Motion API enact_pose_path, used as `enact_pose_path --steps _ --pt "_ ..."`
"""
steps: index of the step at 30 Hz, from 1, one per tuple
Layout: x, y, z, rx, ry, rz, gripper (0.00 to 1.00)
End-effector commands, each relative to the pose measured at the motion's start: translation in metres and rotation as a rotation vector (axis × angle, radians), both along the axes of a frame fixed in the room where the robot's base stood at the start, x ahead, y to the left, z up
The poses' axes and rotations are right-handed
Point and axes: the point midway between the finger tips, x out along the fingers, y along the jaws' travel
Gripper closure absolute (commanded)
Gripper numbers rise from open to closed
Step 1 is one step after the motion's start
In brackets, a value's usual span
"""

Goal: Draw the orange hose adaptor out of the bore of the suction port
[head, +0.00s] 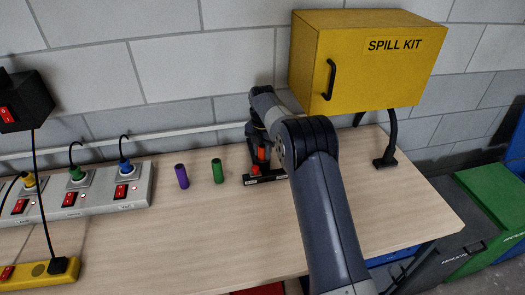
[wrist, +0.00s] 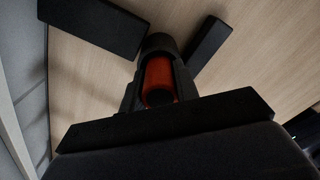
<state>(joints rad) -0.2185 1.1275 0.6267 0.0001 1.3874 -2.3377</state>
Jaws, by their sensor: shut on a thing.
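The orange hose adaptor (wrist: 160,78) is a short orange cylinder with a dark round end, between my gripper's two dark fingers in the wrist view. It also shows as an orange patch (head: 263,153) in the head view. My gripper (wrist: 158,88) is shut on it. A black round collar (wrist: 158,43), likely the suction port, sits right at the adaptor's far end; how deep the adaptor sits in its bore cannot be seen. In the head view my gripper (head: 260,148) is over a low black base (head: 250,181) with pale labels and a red-orange piece, partly hidden by my arm.
Purple (head: 182,176) and green (head: 217,171) cylinders stand left of the black base. A power strip (head: 100,196) with coloured plugs lies further left. A yellow spill kit box (head: 360,60) is behind my arm. The tabletop's front middle (head: 220,235) is clear.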

Motion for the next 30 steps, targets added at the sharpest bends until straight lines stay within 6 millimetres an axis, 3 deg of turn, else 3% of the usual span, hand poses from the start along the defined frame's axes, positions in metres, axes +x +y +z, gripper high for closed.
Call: enact_pose_path --steps 6,7,15,30 --pt "0.0 0.0 0.0 0.0 0.0 0.0 0.93" --pt "0.0 0.0 0.0 0.0 0.0 0.0 0.73" --pt "0.0 0.0 0.0 0.0 0.0 0.0 0.94" --pt "0.0 0.0 0.016 0.0 0.0 0.0 0.94"
